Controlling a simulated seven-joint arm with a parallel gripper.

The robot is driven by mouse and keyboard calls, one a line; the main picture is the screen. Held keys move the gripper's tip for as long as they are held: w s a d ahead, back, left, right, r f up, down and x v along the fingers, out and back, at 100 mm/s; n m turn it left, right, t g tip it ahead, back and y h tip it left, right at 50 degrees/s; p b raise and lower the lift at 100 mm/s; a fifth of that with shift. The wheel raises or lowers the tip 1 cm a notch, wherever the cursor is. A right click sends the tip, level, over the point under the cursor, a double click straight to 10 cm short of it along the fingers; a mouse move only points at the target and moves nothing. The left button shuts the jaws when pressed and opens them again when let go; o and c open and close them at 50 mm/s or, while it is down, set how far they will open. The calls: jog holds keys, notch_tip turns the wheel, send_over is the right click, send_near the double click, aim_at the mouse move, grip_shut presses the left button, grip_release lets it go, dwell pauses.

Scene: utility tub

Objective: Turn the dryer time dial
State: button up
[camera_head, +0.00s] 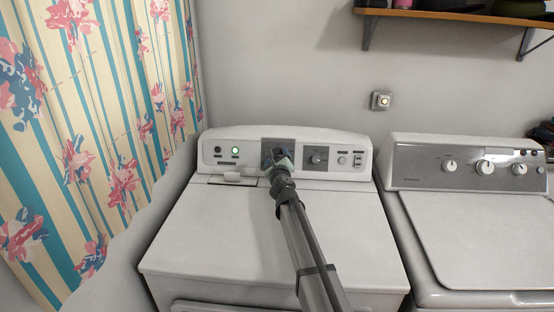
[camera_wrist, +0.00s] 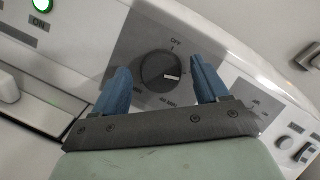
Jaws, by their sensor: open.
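The dryer time dial (camera_wrist: 161,71) is a round dark knob with a light pointer mark, on a dark grey square panel (camera_wrist: 195,38). It shows in the wrist view between my two blue fingers, with "OFF" printed above it. My gripper (camera_wrist: 162,85) is open, one finger on each side of the dial. I cannot tell whether the fingers touch it. In the head view my gripper (camera_head: 278,157) is in front of the grey square panel (camera_head: 292,144) on the console of the left machine, the dryer (camera_head: 215,225), and hides the dial.
A lit green light (camera_head: 67,150) is left of the panel, and another knob (camera_head: 316,159) is right of it. A washer (camera_head: 470,230) with several knobs stands at the right. A wooden shelf (camera_head: 455,15) hangs above. A floral curtain (camera_head: 105,110) hangs at the left.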

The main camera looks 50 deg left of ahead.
jog(key=shift+d, duration=0.1)
jog(key=v, duration=1.3)
jog(key=shift+s+d, duration=0.25)
